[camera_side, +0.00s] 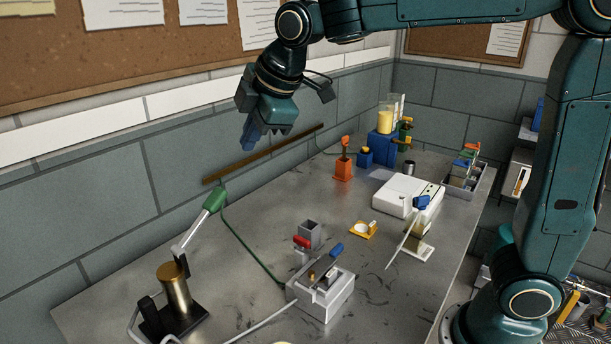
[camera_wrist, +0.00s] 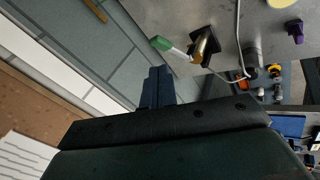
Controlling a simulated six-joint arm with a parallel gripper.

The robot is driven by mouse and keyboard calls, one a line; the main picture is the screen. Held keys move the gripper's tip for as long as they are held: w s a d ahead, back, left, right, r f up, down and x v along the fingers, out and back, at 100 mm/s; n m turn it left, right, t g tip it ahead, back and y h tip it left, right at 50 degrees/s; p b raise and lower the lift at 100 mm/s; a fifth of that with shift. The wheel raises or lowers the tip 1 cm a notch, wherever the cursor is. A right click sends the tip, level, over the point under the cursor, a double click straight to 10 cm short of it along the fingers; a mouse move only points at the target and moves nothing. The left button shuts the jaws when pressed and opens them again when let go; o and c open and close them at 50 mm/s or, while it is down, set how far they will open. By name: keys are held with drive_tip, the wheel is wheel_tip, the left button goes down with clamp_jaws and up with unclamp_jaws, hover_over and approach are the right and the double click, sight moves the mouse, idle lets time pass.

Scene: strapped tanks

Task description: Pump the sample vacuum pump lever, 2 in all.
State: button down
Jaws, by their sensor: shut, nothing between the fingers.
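The vacuum pump (camera_side: 178,290) has a brass cylinder on a dark base at the front left of the bench. Its lever (camera_side: 192,236) is a pale metal bar with a green handle (camera_side: 215,199), tilted up to the right. My gripper (camera_side: 249,138) is shut and empty, in the air above and to the right of the green handle, apart from it. In the wrist view the shut blue fingers (camera_wrist: 158,88) point toward the green handle (camera_wrist: 161,43), and the pump's brass body (camera_wrist: 205,44) shows beyond it to the right.
A grey device with a blue-tipped lever (camera_side: 322,290) stands right of the pump. A brown rail (camera_side: 262,155) runs near the wall by the bench's back edge. An orange block (camera_side: 343,168), a white box (camera_side: 405,195) and a yellow holder (camera_side: 363,229) stand farther right. Hoses cross the bench.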

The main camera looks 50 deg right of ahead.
drive_tip(key=w+a+f+n, duration=0.3)
drive_tip(key=w+a+n, duration=0.2)
drive_tip(key=w+a, duration=0.3)
drive_tip(key=shift+w+a+f+n, duration=0.3)
drive_tip(key=shift+w+n, duration=0.1)
drive_tip(key=shift+w, duration=0.35)
hover_over(210, 206)
drive_tip(key=shift+f, duration=3.7)
